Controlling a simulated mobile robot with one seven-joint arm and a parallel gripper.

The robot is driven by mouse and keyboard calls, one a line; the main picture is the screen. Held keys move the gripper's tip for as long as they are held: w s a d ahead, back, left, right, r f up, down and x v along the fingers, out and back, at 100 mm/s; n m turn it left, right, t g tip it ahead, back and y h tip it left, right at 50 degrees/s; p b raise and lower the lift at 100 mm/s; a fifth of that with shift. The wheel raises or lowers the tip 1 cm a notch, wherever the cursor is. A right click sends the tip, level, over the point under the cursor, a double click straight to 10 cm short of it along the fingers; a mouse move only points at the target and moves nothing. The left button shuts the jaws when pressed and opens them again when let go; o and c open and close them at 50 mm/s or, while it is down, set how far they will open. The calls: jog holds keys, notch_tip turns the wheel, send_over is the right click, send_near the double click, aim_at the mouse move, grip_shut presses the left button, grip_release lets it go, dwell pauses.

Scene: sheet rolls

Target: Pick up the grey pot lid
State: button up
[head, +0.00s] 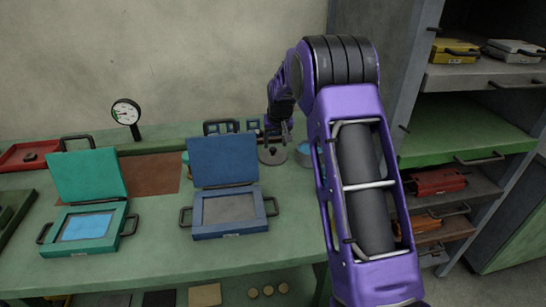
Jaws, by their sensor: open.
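The grey pot lid (270,157) appears to be the round grey disc with a small dark knob, lying on the green workbench (290,230) behind and right of the blue open case. My gripper (277,142) is small in the view. It points down just above the lid, close to its knob, and is open. The fingers overlap the lid's upper part, and I cannot tell whether they touch the knob. My purple arm hides the bench to the right of the lid.
The blue open case (230,212) stands in front and left, and a teal open case (120,225) farther left. A blue-rimmed round container (303,150) sits close right of the lid. A dial gauge (126,112) stands behind. Shelves with cases (470,140) are right.

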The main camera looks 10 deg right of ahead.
aim_at(273, 149)
jog(key=x, duration=0.5)
jog(key=shift+a+r, duration=0.1)
jog(key=shift+a, duration=0.1)
grip_shut()
